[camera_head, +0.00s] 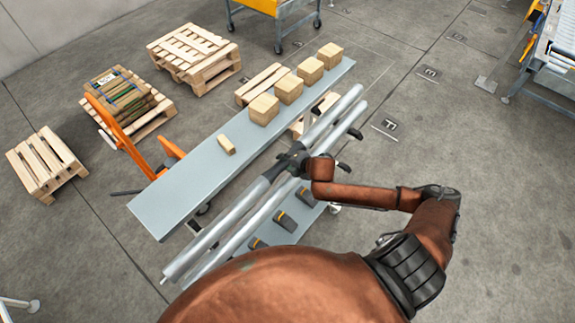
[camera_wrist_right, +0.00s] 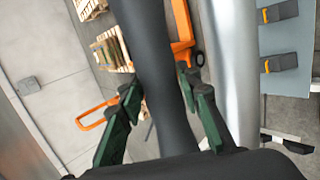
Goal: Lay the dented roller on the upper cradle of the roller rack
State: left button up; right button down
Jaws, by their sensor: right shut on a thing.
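My right gripper (camera_head: 290,163) is shut around the dark middle section of a long silver roller (camera_head: 227,219). In the right wrist view the dark section (camera_wrist_right: 150,60) runs between the green-edged fingers (camera_wrist_right: 158,100). I cannot make out a dent. A second silver roller (camera_head: 236,240) lies parallel and close beside it, on its lower-right side; it also shows in the right wrist view (camera_wrist_right: 228,70). The roller rack is mostly hidden by rollers and arm; dark supports (camera_head: 356,133) show near the far ends. I cannot tell whether the held roller touches a cradle. My left gripper is out of view.
An orange pallet truck (camera_head: 120,135) and pallets (camera_head: 45,165) stand farther left.

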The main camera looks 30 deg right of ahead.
jog(key=shift+w+a+b, duration=1.35)
jog(key=shift+w+b, duration=0.65)
jog(key=shift+w, duration=1.9)
notch_tip(320, 180, down, 7)
jog(key=b, duration=0.2)
jog(key=shift+r+b, duration=0.15)
jog(key=shift+b, duration=0.2)
jog(key=c, duration=1.4)
grip_release()
jog(key=shift+s, duration=0.1)
jog(key=shift+c, duration=0.2)
jog(key=shift+o, duration=0.6)
jog(key=shift+f, duration=0.2)
